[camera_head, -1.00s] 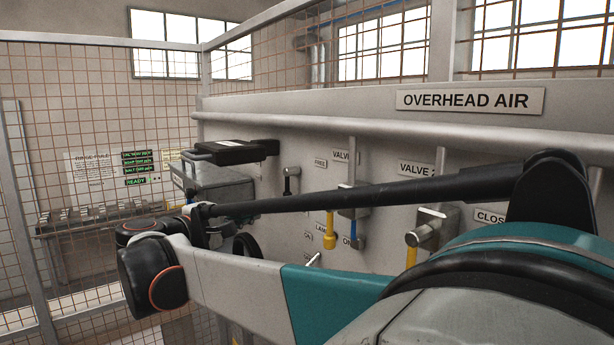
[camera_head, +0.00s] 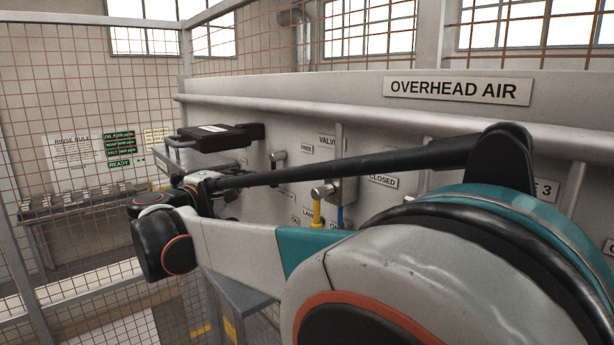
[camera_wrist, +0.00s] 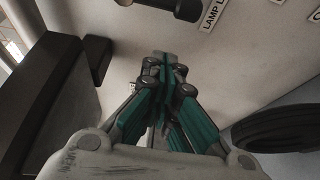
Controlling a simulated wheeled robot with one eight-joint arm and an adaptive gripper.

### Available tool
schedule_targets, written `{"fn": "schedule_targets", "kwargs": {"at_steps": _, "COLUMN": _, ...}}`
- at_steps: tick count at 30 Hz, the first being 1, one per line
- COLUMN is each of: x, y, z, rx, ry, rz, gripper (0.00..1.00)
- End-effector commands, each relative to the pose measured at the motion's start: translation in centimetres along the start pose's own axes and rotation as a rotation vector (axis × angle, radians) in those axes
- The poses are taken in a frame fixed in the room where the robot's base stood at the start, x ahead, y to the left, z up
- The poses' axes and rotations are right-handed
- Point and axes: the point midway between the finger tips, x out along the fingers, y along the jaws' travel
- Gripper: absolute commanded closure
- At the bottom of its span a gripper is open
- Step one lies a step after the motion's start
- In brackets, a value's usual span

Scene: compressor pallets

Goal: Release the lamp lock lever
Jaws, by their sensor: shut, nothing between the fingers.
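In the wrist view, a black lever handle (camera_wrist: 178,8) shows at the top edge, cut off by the frame, beside a label (camera_wrist: 214,14) reading "LAMP L…". In the head view, what looks like the same lever (camera_head: 278,157) is a small black handle on the grey panel, just right of a black box-shaped unit. My gripper (camera_wrist: 164,58) is shut and empty. Its fingertips are together below the handle in the wrist picture and appear apart from it.
The black box-shaped unit (camera_head: 212,137) juts from the panel; a dark block (camera_wrist: 38,95) is close on the left in the wrist view. A yellow-handled valve (camera_head: 317,210) sits right of the lever. A mesh fence (camera_head: 75,120) stands at left.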

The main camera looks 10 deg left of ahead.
Motion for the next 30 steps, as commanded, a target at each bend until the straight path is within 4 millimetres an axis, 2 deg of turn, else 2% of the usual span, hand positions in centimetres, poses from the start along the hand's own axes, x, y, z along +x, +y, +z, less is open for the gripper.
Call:
{"fn": "schedule_targets", "kwargs": {"at_steps": 1, "x": 1.2, "y": 0.2, "z": 0.1, "rx": 0.000, "ry": -0.003, "rz": 0.000, "gripper": 1.00}}
{"fn": "schedule_targets", "kwargs": {"at_steps": 7, "x": 4.9, "y": 0.2, "z": 0.1, "rx": 0.000, "ry": -0.002, "rz": 0.000, "gripper": 1.00}}
{"fn": "schedule_targets", "kwargs": {"at_steps": 9, "x": 3.5, "y": 0.3, "z": 1.1, "rx": 0.000, "ry": 0.002, "rz": 0.000, "gripper": 1.00}}
{"fn": "schedule_targets", "kwargs": {"at_steps": 15, "x": 2.2, "y": 0.1, "z": 2.7, "rx": 0.000, "ry": 0.002, "rz": 0.000, "gripper": 1.00}}
{"fn": "schedule_targets", "kwargs": {"at_steps": 30, "x": 1.9, "y": 0.0, "z": 3.1, "rx": -0.002, "ry": 0.001, "rz": -0.001, "gripper": 1.00}}
